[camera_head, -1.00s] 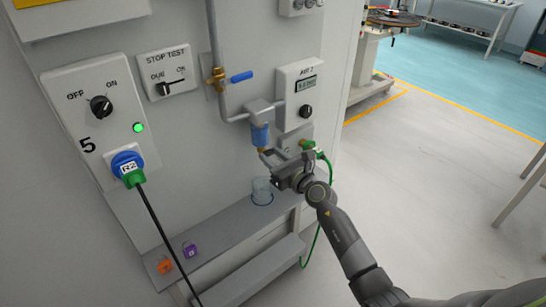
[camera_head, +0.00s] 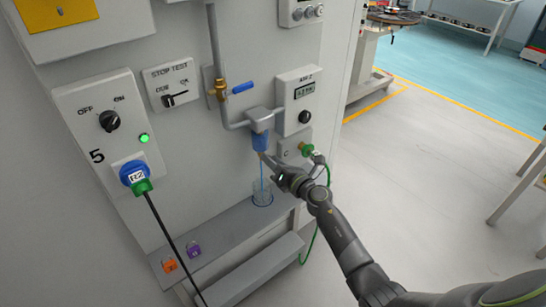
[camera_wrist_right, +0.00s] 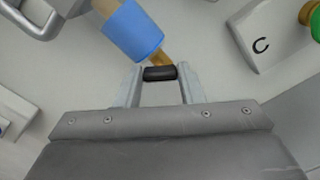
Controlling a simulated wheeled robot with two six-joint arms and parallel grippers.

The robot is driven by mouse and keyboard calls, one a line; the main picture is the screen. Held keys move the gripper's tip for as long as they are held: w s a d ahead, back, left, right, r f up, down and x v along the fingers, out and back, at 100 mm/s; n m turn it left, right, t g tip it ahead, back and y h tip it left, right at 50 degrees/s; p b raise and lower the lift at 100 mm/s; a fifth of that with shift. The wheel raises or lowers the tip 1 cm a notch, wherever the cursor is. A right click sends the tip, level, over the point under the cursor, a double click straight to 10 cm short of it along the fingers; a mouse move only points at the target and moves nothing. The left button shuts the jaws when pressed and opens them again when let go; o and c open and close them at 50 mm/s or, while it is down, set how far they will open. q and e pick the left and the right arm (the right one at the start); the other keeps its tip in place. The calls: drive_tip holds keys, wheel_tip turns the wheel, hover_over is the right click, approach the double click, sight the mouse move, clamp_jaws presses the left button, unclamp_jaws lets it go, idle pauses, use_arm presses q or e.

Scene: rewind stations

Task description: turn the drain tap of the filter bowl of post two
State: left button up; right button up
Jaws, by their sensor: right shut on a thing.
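The filter bowl (camera_head: 260,141) is blue and hangs under a grey pipe fitting below the AIR 2 panel. It also shows in the right wrist view (camera_wrist_right: 133,31). A brass drain tap (camera_wrist_right: 162,61) with a black handle (camera_wrist_right: 159,73) sits at its bottom. My right gripper (camera_head: 265,159) is at the tap, its fingers (camera_wrist_right: 159,76) shut on the black handle. A thin blue stream (camera_head: 262,178) falls from the bowl into a clear cup (camera_head: 263,192) on the shelf below. My left gripper is not in view.
The grey shelf (camera_head: 225,222) carries an orange padlock (camera_head: 170,265) and a purple padlock (camera_head: 194,250). A blue-handled valve (camera_head: 241,87) is on the pipe above. A green hose fitting (camera_head: 307,150) is close right of my gripper. Open floor lies to the right.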

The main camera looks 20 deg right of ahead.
drive_tip(key=shift+f+m+p, duration=0.15)
drive_tip(key=shift+m+p, duration=2.1)
drive_tip(key=shift+m, duration=2.55)
drive_tip(key=o, duration=1)
drive_tip(key=shift+d, duration=0.1)
